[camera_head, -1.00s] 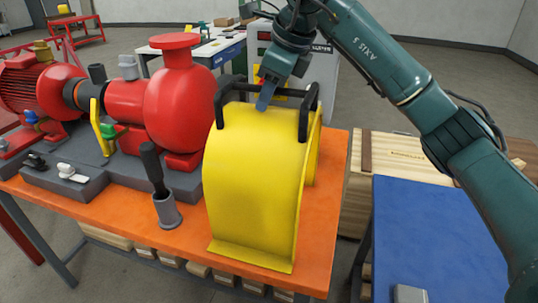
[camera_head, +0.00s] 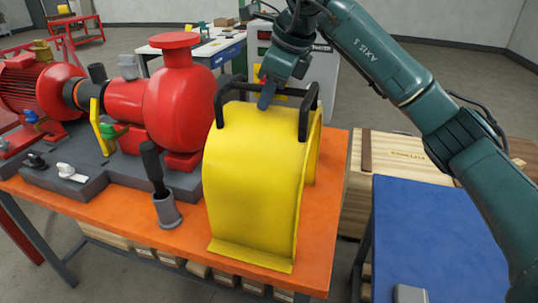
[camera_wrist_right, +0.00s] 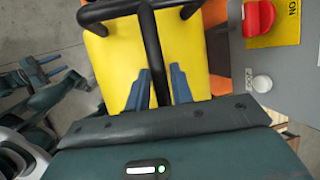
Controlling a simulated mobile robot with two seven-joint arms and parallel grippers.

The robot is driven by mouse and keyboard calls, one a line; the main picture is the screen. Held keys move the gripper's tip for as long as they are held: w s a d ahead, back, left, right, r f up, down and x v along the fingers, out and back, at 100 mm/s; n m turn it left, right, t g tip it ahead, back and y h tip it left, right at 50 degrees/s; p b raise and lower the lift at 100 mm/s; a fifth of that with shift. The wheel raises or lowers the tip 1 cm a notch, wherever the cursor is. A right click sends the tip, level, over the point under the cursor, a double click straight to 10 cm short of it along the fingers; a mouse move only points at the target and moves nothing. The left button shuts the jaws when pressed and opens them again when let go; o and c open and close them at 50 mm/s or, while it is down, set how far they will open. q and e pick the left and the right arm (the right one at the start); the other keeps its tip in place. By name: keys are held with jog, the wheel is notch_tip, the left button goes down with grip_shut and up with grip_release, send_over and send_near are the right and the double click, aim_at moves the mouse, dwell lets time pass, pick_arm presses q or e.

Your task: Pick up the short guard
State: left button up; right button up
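The short guard is a curved yellow cover (camera_head: 255,185) with a black bar handle (camera_head: 232,84) across its top. It stands on the orange bench, right of the red pump. My right gripper (camera_head: 266,96) is at the handle's crossbar, above the guard. In the right wrist view its two blue fingers (camera_wrist_right: 160,88) are apart, one on each side of a black bar (camera_wrist_right: 154,60), with gaps visible. My left gripper (camera_wrist_right: 52,66) is small at the left of the right wrist view, with two blue prongs apart and nothing seen between them.
The red pump (camera_head: 185,105) and a grey cup with a black-handled tool (camera_head: 167,212) stand left of the guard on the orange bench (camera_head: 325,215). A blue-topped table (camera_head: 430,235) is at the right, with wooden crates (camera_head: 395,150) behind it.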

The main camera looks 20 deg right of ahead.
grip_shut()
jog(key=shift+f, duration=0.15)
dwell(0.8)
jog(key=shift+r, duration=0.2)
